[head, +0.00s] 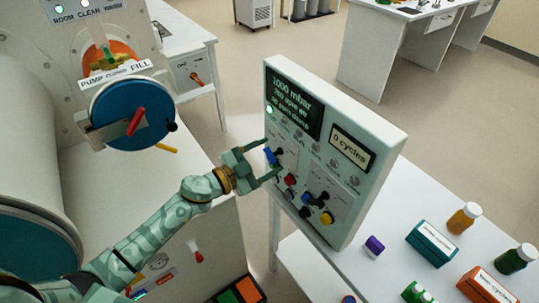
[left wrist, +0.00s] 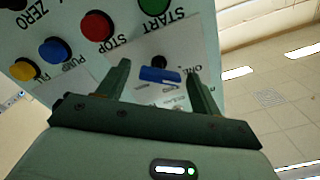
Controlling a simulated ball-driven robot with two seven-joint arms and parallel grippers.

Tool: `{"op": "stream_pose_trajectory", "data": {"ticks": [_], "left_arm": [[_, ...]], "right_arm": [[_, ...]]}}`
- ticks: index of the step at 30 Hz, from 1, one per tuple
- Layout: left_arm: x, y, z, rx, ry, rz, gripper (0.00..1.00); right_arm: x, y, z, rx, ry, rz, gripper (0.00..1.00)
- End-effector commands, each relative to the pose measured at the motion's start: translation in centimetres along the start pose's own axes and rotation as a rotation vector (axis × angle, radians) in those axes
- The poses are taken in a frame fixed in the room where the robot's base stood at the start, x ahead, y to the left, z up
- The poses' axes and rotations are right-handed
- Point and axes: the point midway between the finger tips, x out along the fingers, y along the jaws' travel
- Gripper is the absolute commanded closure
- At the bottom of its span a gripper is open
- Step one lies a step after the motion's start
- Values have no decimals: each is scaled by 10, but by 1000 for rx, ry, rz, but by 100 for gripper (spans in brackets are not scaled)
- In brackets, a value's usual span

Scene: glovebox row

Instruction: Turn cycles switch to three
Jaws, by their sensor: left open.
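The cycles switch (head: 269,155) is a small blue bar handle with a black part on the upright panel (head: 372,130) in the head view. In the left wrist view the blue switch handle (left wrist: 160,75) lies roughly crosswise between my fingers, beside a label that reads "ONE". Other position marks are too small or hidden to read. The panel's display (head: 352,148) reads "0 cycles". My left gripper (head: 271,157) is open, with one finger on each side of the handle. I cannot tell whether either finger touches it. My right gripper is not in view.
Near the switch are a green START button (left wrist: 155,6), a red STOP button (left wrist: 97,25), a blue button (left wrist: 54,50) and a yellow button (left wrist: 23,70). Bottles and boxes, including a teal box (head: 432,242), stand on the white table right of the panel.

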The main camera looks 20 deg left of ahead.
Motion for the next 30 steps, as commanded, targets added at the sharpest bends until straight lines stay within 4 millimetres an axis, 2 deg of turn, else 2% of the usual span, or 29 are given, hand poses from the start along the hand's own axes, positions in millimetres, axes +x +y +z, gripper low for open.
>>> {"op": "stream_pose_trajectory", "data": {"ticks": [4, 12, 13, 15, 18, 30], "left_arm": [[11, 0, 0, 1, 0, -1, 35], [13, 0, 0, 1, 0, 0, 35], [13, 0, 0, 1, 0, 0, 37], [13, 0, 0, 1, 0, 0, 57], [13, 0, 0, 1, 0, 0, 80], [12, 0, 0, 68, 0, 1, 79]], "right_arm": [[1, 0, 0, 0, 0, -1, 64], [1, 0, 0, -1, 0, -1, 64], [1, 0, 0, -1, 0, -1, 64], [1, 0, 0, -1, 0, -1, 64], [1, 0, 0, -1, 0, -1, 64], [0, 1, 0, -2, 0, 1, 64]]}}
